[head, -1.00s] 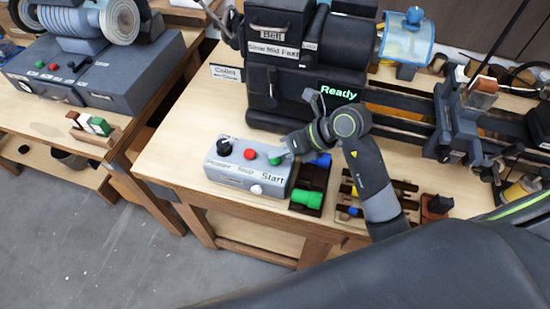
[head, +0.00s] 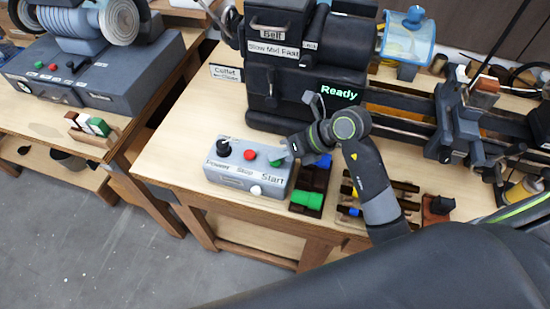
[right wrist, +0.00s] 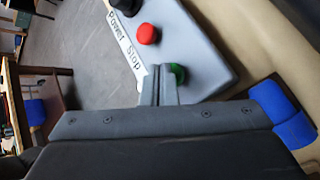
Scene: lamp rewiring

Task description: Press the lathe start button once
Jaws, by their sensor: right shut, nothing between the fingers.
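The grey control box (head: 245,182) stands near the front left of the lathe table. It carries a black power knob (head: 223,147), a red stop button (head: 249,154) and a green start button (head: 275,161) above the "Start" label. My right gripper (head: 288,152) is shut and empty, with its tips at the green button. In the right wrist view the shut fingers (right wrist: 158,84) overlap the green button (right wrist: 178,74) and partly hide it. I cannot tell whether they touch it or whether it is pressed. The red button (right wrist: 146,34) is clear of the fingers. My left gripper is not in view.
The lathe (head: 300,75) stands behind the box, its display (head: 339,93) reading "Ready". A dark tray with green (head: 307,199) and blue pieces sits right of the box. A white knob (head: 255,190) is on the box front. A grinder (head: 80,25) stands at left.

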